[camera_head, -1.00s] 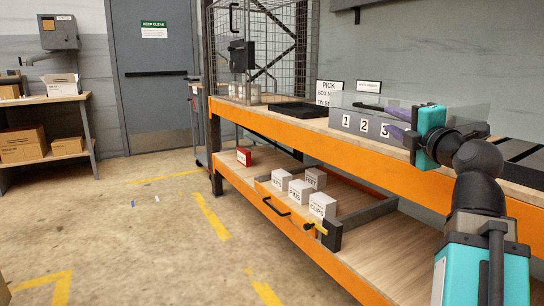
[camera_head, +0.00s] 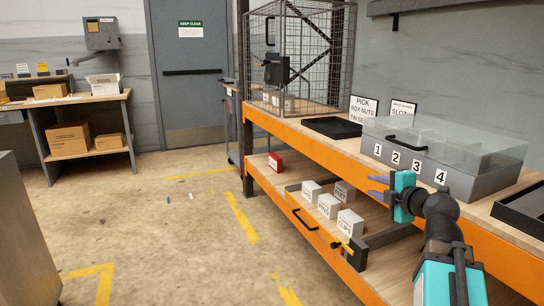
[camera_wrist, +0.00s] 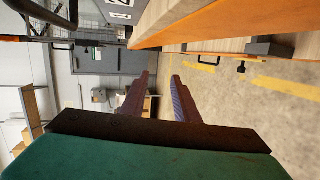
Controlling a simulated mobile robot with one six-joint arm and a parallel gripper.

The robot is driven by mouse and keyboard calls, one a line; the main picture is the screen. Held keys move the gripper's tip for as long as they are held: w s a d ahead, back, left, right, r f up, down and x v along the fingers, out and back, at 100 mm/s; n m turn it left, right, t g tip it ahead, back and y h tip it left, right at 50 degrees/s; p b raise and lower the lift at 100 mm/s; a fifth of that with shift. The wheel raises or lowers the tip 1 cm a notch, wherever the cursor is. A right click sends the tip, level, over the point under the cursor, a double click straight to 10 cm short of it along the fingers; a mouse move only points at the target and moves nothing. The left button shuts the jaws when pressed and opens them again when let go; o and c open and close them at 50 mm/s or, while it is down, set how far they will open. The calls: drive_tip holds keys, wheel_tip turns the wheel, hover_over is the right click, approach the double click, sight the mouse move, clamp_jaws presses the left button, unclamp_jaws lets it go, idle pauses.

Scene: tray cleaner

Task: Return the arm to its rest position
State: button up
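My arm is at the right of the head view, extended in front of the orange-edged workbench (camera_head: 300,142). My teal gripper (camera_head: 371,187) points left there, just in front of the bench's front edge and below the numbered bin. Its two purple fingers are apart. In the wrist view my gripper (camera_wrist: 159,80) is open, with nothing between the fingers. The door and floor show beyond them.
A grey bin with a clear cover (camera_head: 450,165) and labels 1 to 4 stands on the bench, beside a black tray (camera_head: 332,127). Below, an open drawer (camera_head: 372,240) holds several white boxes. A red box (camera_head: 275,162) sits behind.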

drive_tip(key=s+a+f+m+g+p, duration=0.1)
drive_tip(key=a+f+g+p, duration=0.1)
drive_tip(key=a+f+p, duration=0.45)
drive_tip(key=s+a+f+g+y+p, duration=0.1)
drive_tip(key=a+f+g+p, duration=0.15)
drive_tip(key=f, duration=0.75)
drive_tip(key=s+a+f+m+g+p, duration=0.1)
drive_tip(key=a+f+g+p, duration=0.3)
drive_tip(key=f, duration=0.4)
drive_tip(key=s+a+f+m+g+p, duration=0.4)
drive_tip(key=s+f+p, duration=0.4)
drive_tip(key=s+f, duration=0.5)
drive_tip(key=s+d+f+m+g+h+p, duration=0.1)
drive_tip(key=s+m, duration=0.3)
drive_tip(key=s, duration=0.5)
drive_tip(key=s+d+f+m+g+h+p, duration=0.1)
drive_tip(key=s+f+m+g, duration=0.3)
drive_tip(key=s, duration=0.5)
drive_tip(key=s+d+f+m+g+h+p, duration=0.1)
drive_tip(key=s+f+m+g+h+p, duration=0.1)
drive_tip(key=s+m, duration=0.4)
drive_tip(key=shift+s+d+f+g+p, duration=0.15)
drive_tip(key=shift+s+f+g+p, duration=0.5)
drive_tip(key=shift+s, duration=1.35)
drive_tip(key=shift+r+t, duration=0.15)
drive_tip(key=shift+t, duration=0.15)
